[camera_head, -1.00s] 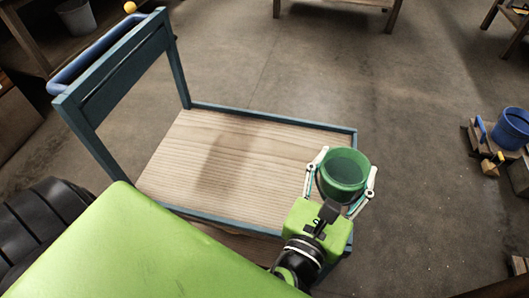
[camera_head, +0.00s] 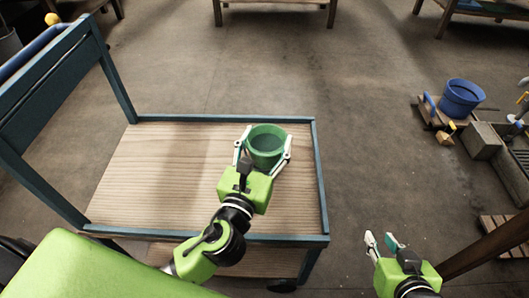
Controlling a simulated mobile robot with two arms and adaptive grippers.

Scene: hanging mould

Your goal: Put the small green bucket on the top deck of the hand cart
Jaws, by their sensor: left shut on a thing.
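The small green bucket (camera_head: 267,147) is upright in the head view, over the right part of the hand cart's wooden top deck (camera_head: 150,178). My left gripper (camera_head: 263,152) is shut on the bucket, with a finger on each side of it. I cannot tell whether the bucket's base touches the deck or hangs just above it. My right gripper (camera_head: 383,243) is at the lower right, beyond the cart's right edge, with its fingers apart and nothing between them.
The cart has a blue frame and a tall blue handle end (camera_head: 50,85) at the left. A blue bucket (camera_head: 461,98) stands on a low wooden platform at the right, near a grey crate (camera_head: 515,160). Tables stand at the back. Floor between cart and platform is clear.

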